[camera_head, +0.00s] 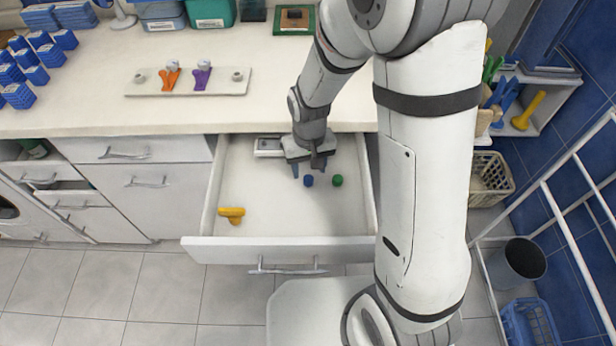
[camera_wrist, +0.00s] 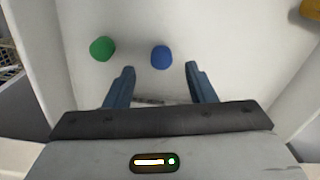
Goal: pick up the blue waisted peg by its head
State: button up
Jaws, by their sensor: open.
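The blue peg (camera_head: 308,181) stands in the open drawer, seen from above so that mainly its round head shows. In the wrist view the blue peg (camera_wrist: 161,57) lies just beyond the fingertips, roughly midway between them sideways. My gripper (camera_head: 308,171) is open and empty, pointing down into the drawer beside the peg. Its two blue fingers (camera_wrist: 160,68) are apart and do not touch the peg. The peg's waist and lower part cannot be made out.
A green peg (camera_head: 337,180) stands close to the right of the blue one; it also shows in the wrist view (camera_wrist: 102,49). A yellow piece (camera_head: 232,214) lies at the drawer's front left. The drawer (camera_head: 276,243) walls surround them. The counter (camera_head: 270,95) overhangs behind.

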aim_at(308, 178)
notch_tip(308, 178, down, 4)
jog(key=shift+a+f, duration=0.1)
jog(key=shift+f, duration=0.15)
jog(key=c, duration=1)
